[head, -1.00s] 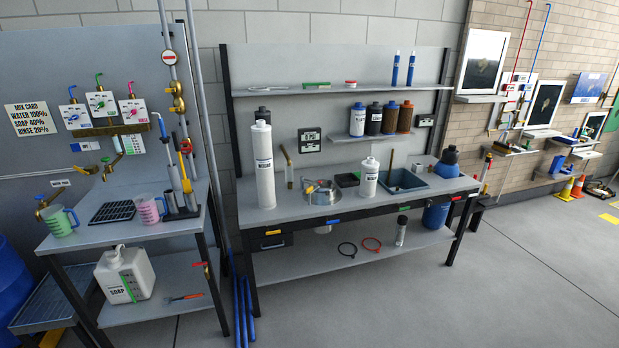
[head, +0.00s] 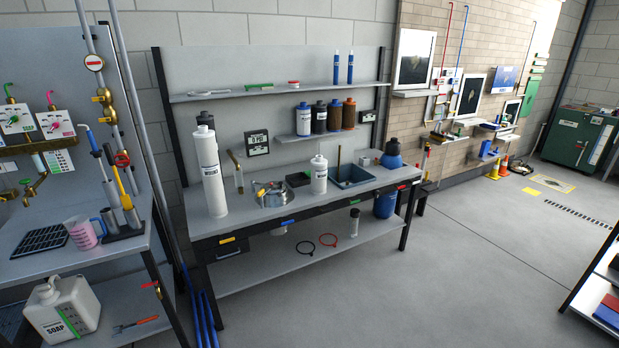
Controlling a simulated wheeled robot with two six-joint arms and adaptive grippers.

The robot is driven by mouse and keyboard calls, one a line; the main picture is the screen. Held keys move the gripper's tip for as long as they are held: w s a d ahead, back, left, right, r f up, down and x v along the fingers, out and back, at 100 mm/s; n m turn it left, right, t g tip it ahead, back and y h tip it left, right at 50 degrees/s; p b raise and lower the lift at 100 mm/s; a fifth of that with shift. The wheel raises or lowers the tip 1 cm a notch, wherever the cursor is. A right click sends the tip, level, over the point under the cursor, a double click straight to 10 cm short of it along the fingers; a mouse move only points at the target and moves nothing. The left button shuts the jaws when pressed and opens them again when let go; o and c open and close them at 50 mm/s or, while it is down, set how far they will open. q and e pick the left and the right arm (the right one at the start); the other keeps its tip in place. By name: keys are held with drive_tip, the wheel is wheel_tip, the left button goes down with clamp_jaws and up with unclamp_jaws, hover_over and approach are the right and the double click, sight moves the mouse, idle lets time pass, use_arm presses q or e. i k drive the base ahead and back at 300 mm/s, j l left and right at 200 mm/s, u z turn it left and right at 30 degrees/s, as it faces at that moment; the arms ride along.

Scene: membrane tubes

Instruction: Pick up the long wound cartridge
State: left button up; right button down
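A shorter white bottle (head: 319,175) stands further right on the same bench. Neither of my grippers is in the head view.
The grey floor (head: 440,280) at right is open. A shelf unit (head: 597,290) stands at the right edge.

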sight(204, 138)
drive_tip(key=i+j+u, duration=0.2)
drive_tip(key=i+j, duration=0.2)
drive_tip(key=j, duration=0.25)
drive_tip(key=i+j+u, duration=0.15)
drive_tip(key=i+j, duration=0.25)
drive_tip(key=j, duration=0.2)
drive_tip(key=i+j+u, duration=0.2)
drive_tip(key=i+j, duration=0.25)
drive_tip(key=j, duration=0.1)
